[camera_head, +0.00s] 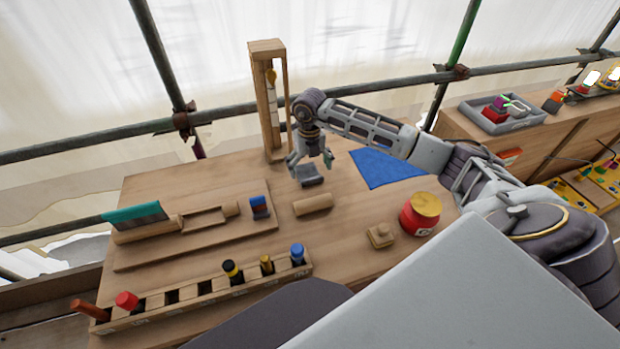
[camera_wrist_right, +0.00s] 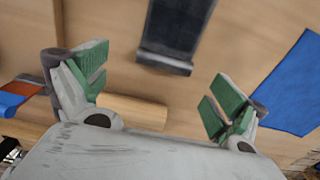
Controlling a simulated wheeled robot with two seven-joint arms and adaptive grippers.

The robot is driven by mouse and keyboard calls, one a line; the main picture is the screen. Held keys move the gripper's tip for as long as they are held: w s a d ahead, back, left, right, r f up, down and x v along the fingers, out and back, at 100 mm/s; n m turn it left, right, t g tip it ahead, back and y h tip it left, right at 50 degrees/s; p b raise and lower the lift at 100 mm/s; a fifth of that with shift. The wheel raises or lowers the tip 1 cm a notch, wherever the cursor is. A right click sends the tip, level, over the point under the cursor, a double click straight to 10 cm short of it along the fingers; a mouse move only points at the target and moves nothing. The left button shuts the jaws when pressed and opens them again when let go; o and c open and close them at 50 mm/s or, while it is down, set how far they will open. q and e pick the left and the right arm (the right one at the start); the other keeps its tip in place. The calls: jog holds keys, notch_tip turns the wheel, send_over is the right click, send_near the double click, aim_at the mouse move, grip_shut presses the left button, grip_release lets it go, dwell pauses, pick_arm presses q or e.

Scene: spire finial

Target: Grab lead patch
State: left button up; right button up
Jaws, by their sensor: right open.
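The lead patch (camera_head: 310,180) looks like a dark grey, slightly bent sheet lying on the wooden bench near its back middle. It also shows in the right wrist view as a dark strip (camera_wrist_right: 175,35) at the top, beyond the fingers. My right gripper (camera_head: 310,161) is directly above the patch in the head view, pointing down. Its two green-padded fingers (camera_wrist_right: 160,85) are wide apart with nothing between them. The gripper hides part of the patch in the head view. My left gripper is in neither view.
A wooden cylinder (camera_head: 313,204) lies just in front of the patch. A blue cloth (camera_head: 385,167) lies to the right and a tall wooden frame (camera_head: 268,100) stands behind. A red pot (camera_head: 420,215), a small wooden block (camera_head: 381,235) and a slotted tool rack (camera_head: 205,298) are nearer.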

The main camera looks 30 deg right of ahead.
aim_at(312, 178)
jog(key=shift+f, duration=0.1)
jog(key=shift+d+f, duration=0.15)
jog(key=shift+f, duration=0.45)
jog(key=f, duration=0.2)
jog(key=shift+d+f+p, duration=0.25)
jog(key=shift+f+p, duration=0.1)
jog(key=shift+f, duration=0.55)
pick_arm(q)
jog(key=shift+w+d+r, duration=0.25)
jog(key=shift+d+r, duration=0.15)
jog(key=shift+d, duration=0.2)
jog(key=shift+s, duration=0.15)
